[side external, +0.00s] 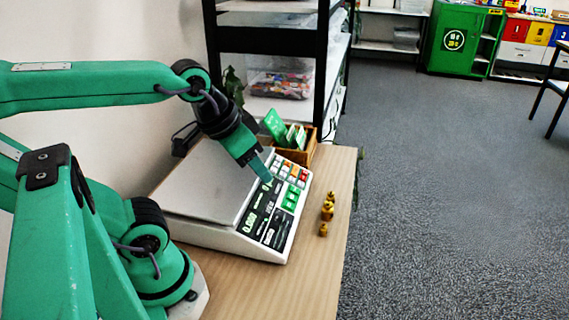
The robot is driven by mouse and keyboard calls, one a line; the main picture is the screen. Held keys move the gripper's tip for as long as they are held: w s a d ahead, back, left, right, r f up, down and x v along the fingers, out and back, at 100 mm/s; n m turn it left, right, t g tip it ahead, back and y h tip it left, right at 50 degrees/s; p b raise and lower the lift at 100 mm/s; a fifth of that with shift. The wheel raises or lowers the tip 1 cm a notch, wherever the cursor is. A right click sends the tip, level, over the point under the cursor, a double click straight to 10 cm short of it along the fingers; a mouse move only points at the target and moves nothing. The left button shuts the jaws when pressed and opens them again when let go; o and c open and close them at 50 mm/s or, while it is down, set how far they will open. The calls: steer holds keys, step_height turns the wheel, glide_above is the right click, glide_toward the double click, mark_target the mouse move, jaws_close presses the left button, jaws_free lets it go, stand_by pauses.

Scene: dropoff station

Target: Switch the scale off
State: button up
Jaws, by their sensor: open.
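The scale (188,229) stands on the wooden table, with a grey weighing plate (205,180) on top and a sloped front panel. Its black display (250,221) shows lit digits. To the right of the display are keys: green ones (291,196) and a group of white, red and orange ones (291,173). My gripper (266,178) points down over the panel, close to the display's upper end and the keys. It is open and holds nothing that I can see. I cannot tell whether its tips touch the panel. The gripper hides part of the panel.
Several brass weights (327,211) stand on the table (318,262) right of the scale, near its edge. A wooden box (302,152) with green and white cards stands behind the scale. A black-framed shelf (322,70) rises at the back.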

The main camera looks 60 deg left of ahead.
steer(key=shift+c, duration=0.4)
jaws_close()
stand_by(1.3)
